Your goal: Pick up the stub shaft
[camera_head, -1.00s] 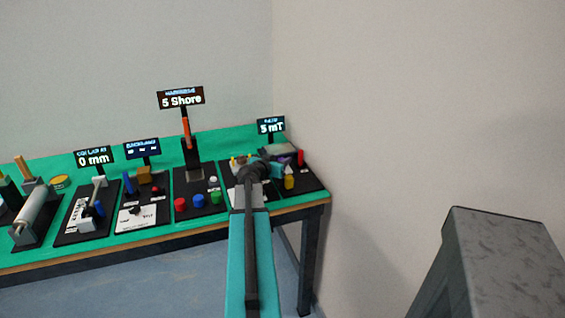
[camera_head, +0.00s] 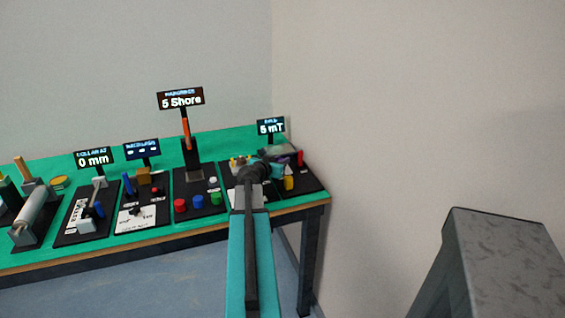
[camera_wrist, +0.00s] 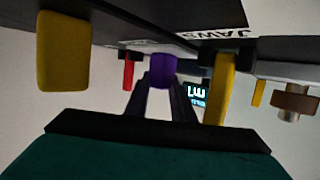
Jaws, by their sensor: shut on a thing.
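In the wrist view my gripper (camera_wrist: 162,84) has its two dark fingers close together, one on each side of a short purple cylinder (camera_wrist: 163,67). I take this cylinder to be the stub shaft. It lies between the fingertips, just by the dark surface at the top of the picture; I cannot tell whether it touches that surface. In the head view my arm reaches to the bench's right end, and its wrist hides the fingertips and most of what they hold.
Yellow posts (camera_wrist: 219,88) and a red post (camera_wrist: 128,73) stand close around the fingers. A brown piece with a metal stem (camera_wrist: 293,102) is at the right. The green bench (camera_head: 150,240) carries several stations left of my arm; a wall is close on the right.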

